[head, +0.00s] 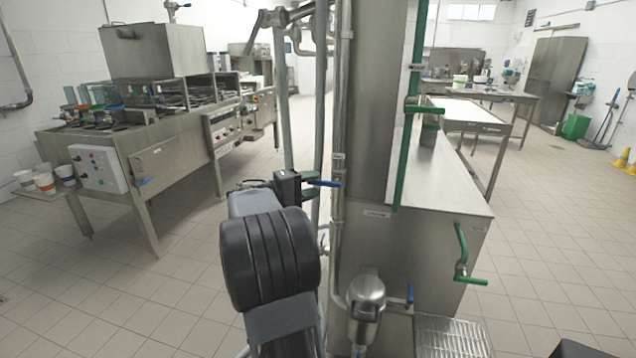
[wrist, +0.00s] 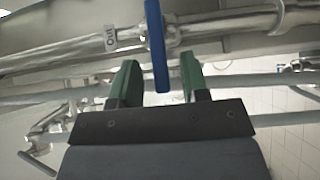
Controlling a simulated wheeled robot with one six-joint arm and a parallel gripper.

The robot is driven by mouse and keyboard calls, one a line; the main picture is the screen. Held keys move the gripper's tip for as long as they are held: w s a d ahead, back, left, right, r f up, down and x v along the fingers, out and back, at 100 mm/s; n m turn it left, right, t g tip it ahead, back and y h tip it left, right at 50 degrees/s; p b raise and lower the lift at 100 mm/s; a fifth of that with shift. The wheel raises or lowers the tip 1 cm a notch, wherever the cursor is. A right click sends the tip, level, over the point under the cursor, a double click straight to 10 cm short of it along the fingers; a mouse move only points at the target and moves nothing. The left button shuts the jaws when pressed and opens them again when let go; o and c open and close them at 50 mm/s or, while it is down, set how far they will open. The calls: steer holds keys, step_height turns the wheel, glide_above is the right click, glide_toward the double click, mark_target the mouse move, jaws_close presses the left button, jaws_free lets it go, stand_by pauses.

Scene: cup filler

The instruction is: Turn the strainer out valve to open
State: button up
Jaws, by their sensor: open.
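A blue valve handle (wrist: 157,42) shows in the wrist view, on a metal pipe (wrist: 75,52) with a tag reading "Out" (wrist: 110,39). In the head view this blue handle (head: 325,184) sticks out sideways by the vertical pipes. My gripper (head: 311,185) is open, with its green fingertips on either side of the handle; it also shows in the wrist view (wrist: 161,78). The handle's lower end lies between the fingers, with visible gaps at both sides. The valve body is partly hidden.
A metal strainer bowl (head: 366,297) and another blue handle (head: 410,293) are low on the pipes. A steel column (head: 375,100) with green pipes (head: 410,130) stands right of my gripper. A filling machine (head: 150,140) with cups is at left. The tiled floor (head: 180,270) between is free.

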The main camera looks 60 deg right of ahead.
steer(key=shift+x, duration=1.05)
jaws_close()
